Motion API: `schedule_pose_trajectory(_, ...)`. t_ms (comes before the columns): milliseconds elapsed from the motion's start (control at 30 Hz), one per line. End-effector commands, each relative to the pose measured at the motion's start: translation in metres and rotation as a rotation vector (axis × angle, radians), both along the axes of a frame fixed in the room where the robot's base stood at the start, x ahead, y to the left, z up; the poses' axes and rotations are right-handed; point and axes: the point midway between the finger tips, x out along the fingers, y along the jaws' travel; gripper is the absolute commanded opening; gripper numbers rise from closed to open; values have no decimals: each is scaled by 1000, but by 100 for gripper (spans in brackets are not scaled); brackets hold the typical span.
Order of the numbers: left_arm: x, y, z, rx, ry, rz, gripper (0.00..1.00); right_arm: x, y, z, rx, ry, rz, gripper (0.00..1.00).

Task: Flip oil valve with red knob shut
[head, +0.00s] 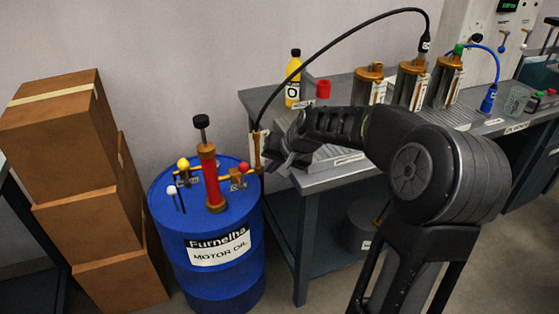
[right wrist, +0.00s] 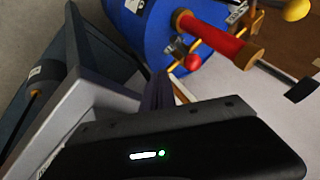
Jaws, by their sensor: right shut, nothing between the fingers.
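The red knob (head: 244,168) of the oil valve sits on the right side of the pump on top of the blue drum (head: 207,270). The knob also shows in the right wrist view (right wrist: 193,62), beside the red pump tube (right wrist: 212,38). My right gripper (head: 270,163) is shut and empty, just right of the red knob, near the brown upright holder at the drum's edge. Its dark fingers (right wrist: 158,92) point toward the drum in the right wrist view, apart from the knob. My left gripper is not in view.
A yellow knob (head: 183,163) and a white knob (head: 172,189) are on the drum's left side. The grey bench (head: 310,181) stands close right; cardboard boxes (head: 90,215) stand left.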

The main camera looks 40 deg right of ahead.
Motion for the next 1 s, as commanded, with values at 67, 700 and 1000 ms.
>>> schedule_pose_trajectory(67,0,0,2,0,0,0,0,11,6,-4,0,1,4,0)
schedule_pose_trajectory(700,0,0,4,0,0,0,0,34,24,-5,-1,-1,0,0)
schedule_pose_trajectory(1000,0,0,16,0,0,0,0,41,43,1,1,0,1,0)
